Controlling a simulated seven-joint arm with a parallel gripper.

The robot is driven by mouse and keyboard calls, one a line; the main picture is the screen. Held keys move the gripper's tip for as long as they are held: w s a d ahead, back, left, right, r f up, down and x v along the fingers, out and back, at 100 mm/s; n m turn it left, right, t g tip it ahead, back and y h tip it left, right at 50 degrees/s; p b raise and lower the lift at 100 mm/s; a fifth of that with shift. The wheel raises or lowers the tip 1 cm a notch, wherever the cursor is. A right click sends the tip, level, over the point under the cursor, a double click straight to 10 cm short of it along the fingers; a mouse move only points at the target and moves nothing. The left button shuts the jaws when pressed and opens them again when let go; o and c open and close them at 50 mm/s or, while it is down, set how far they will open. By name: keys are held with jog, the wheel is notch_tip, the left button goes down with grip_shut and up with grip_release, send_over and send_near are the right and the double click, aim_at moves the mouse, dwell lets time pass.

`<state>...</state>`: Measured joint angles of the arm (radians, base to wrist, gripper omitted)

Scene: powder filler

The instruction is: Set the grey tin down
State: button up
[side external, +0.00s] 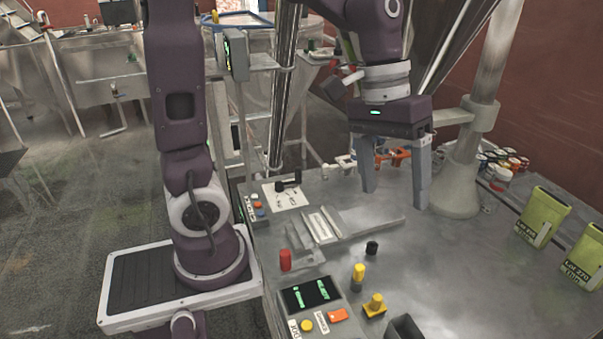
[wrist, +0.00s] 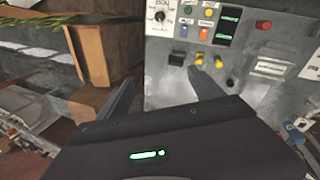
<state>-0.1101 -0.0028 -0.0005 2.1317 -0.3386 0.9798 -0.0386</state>
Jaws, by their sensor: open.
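My gripper (side external: 396,198) is open above the back part of the metal table (side external: 440,270), near the foot of a steel post. I see nothing held between its fingers. In the wrist view my gripper (wrist: 162,78) also shows its two fingers spread apart. I cannot make out a grey tin for certain in either view. Several small tins with coloured lids (side external: 503,163) stand at the table's back right.
A control panel (side external: 312,305) with buttons is at the table's front left. A yellow knob (side external: 358,272), a black knob (side external: 372,248) and a red knob (side external: 285,260) stand nearby. A steel post (side external: 470,165) rises right of my gripper. Green bags (side external: 543,217) stand at the right.

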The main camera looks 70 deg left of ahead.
jog(key=s+r+m+t+y, duration=0.1)
jog(key=s+r, duration=0.1)
jog(key=s, duration=0.3)
jog(key=shift+s+a+r+m+t, duration=0.2)
jog(key=shift+s+a+m+t, duration=0.1)
jog(key=shift+a, duration=0.05)
jog(key=shift+o, duration=0.4)
jog(key=s+a+m+t+y, duration=0.2)
jog(key=s, duration=0.5)
jog(key=shift+a+t, duration=0.15)
jog(key=shift+t, duration=0.25)
jog(key=shift+s+a+f, duration=0.1)
jog(key=shift+s+a, duration=0.05)
jog(key=shift+s, duration=0.2)
